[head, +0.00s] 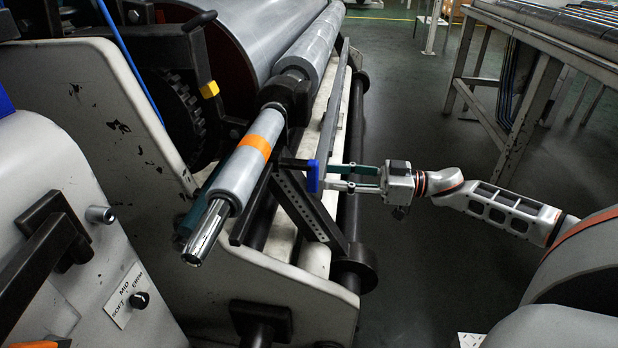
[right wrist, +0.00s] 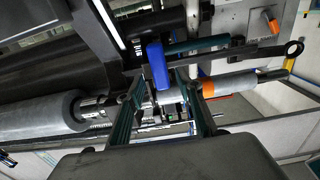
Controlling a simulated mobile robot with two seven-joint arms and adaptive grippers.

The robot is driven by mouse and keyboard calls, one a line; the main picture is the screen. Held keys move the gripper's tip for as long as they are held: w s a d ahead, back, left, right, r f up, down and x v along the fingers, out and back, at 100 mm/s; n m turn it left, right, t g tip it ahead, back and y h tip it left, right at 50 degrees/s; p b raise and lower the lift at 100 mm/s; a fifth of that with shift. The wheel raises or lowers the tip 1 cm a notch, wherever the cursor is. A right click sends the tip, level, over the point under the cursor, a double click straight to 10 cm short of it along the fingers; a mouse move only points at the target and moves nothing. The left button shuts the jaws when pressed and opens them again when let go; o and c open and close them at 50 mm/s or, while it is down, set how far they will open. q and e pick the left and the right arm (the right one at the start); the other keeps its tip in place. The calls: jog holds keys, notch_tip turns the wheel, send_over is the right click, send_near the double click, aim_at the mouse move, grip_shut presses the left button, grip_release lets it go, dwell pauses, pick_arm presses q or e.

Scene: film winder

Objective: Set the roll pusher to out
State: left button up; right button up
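A blue handle (head: 313,176) sits at the end of a short black lever (head: 293,162) beside the grey roller with the orange band; I take it for the roll pusher's handle, though no label shows. In the right wrist view the blue handle (right wrist: 158,66) stands upright just ahead of the fingertips. My right gripper (head: 326,178) reaches in from the right, its two dark green fingers parallel and apart, tips at the handle. In the right wrist view its fingers (right wrist: 161,80) show a gap on the handle's sides. Contact is unclear. My left gripper is not recognisable.
The grey roller (head: 236,172) with its shiny shaft end lies left of the handle. A slotted black bracket (head: 299,206) is just below. A panel with a SOFT, MID, FIRM knob (head: 141,299) stands at lower left. Open floor (head: 432,240) lies right of the machine.

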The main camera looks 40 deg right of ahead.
aim_at(318, 175)
jog(key=x, duration=0.3)
jog(key=b+x, duration=0.1)
jog(key=shift+w+a+f, duration=0.15)
jog(key=shift+w+f, duration=0.05)
jog(key=shift+f, duration=0.05)
jog(key=shift+x, duration=0.75)
pick_arm(q)
jog(key=shift+w+d+r+n, duration=0.3)
jog(key=shift+w+d+r, duration=0.1)
jog(key=shift+d+r, duration=0.15)
pick_arm(e)
jog(key=shift+r, duration=0.15)
